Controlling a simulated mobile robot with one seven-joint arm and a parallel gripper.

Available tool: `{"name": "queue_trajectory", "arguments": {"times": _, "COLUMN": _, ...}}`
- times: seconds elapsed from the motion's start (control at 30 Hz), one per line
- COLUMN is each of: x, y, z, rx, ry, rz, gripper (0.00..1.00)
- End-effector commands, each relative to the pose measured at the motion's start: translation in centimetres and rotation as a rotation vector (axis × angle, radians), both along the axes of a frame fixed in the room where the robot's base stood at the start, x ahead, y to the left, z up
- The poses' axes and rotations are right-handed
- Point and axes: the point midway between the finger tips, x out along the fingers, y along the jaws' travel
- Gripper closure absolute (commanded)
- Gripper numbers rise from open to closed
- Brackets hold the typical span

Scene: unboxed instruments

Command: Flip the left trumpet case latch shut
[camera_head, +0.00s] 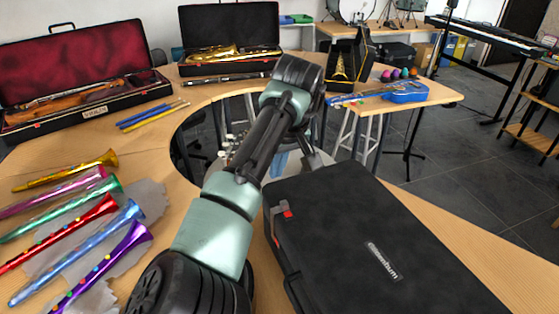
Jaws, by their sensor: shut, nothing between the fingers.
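A large black case (375,235) lies shut on the table at the lower right, with a small pale label on its lid; it looks like the trumpet case. A small latch (283,211) with a red part sits at its far left edge and appears raised from the case. A black handle is on the same side, nearer to me. The other latch is not visible. My arm rises from the bottom middle, left of the case, and bends at the top. My gripper cannot be made out; it is hidden by the arm.
Several coloured toy horns (75,225) lie on the left of the curved table. An open violin case (80,80) and an open case with a brass instrument (230,45) stand behind. A blue guitar (395,93) lies at the back right. Open floor shows right of the case.

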Motion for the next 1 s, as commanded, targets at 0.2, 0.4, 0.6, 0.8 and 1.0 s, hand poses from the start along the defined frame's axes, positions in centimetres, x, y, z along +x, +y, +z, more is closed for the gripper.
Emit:
{"name": "queue_trajectory", "arguments": {"times": 0.2, "x": 1.2, "y": 0.5, "z": -3.9, "rx": 0.001, "ry": 0.002, "rz": 0.002, "gripper": 1.0}}
{"name": "queue_trajectory", "arguments": {"times": 0.4, "x": 0.6, "y": 0.3, "z": -4.6, "rx": 0.001, "ry": -0.002, "rz": -0.001, "gripper": 1.0}}
{"name": "queue_trajectory", "arguments": {"times": 0.6, "x": -0.8, "y": -0.3, "z": -4.5, "rx": 0.0, "ry": -0.002, "rz": -0.001, "gripper": 1.0}}
{"name": "queue_trajectory", "arguments": {"times": 0.8, "x": -1.9, "y": -0.7, "z": -4.5, "rx": 0.001, "ry": -0.002, "rz": -0.001, "gripper": 1.0}}
{"name": "queue_trajectory", "arguments": {"times": 1.0, "x": -2.2, "y": -1.0, "z": -4.6, "rx": 0.001, "ry": -0.002, "rz": -0.001, "gripper": 1.0}}
